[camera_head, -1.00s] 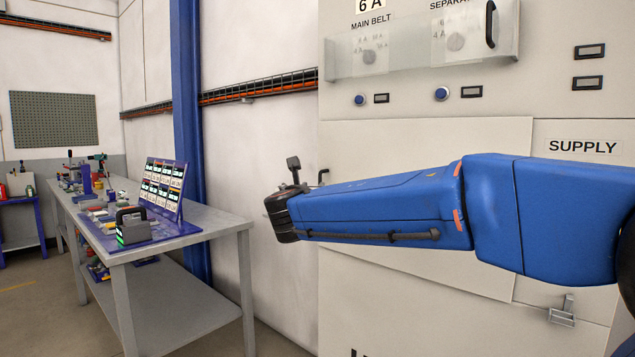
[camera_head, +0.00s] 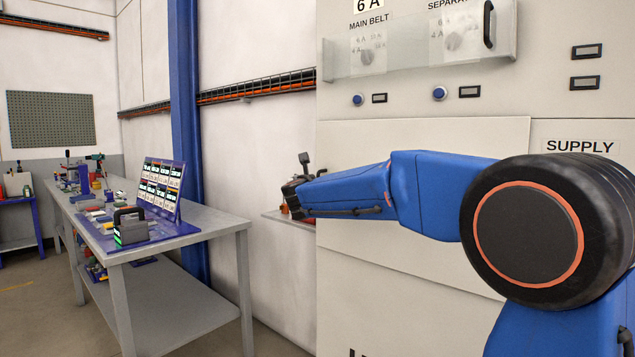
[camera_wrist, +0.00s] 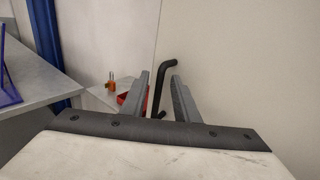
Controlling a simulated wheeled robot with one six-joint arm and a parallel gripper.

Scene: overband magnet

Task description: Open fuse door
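The fuse door seems to be the large pale panel (camera_head: 440,262) of the cabinet below the MAIN BELT controls; no label on it is readable. In the wrist view a bent black handle (camera_wrist: 167,72) stands out from a pale cabinet face (camera_wrist: 235,75). My gripper (camera_wrist: 160,80) is open, with its two grey fingers apart and the handle showing between them. I cannot tell whether the handle lies within the fingers or just beyond them. In the head view my gripper (camera_head: 291,197) is at the cabinet's left edge, its fingers hidden behind the wrist.
A small shelf (camera_head: 272,214) beside the cabinet holds a red bin (camera_wrist: 128,103) and small orange items (camera_wrist: 111,84). A grey workbench (camera_head: 190,240) with tools and a blue display board stands left. A clear cover with a black handle (camera_head: 488,22) is above the panel.

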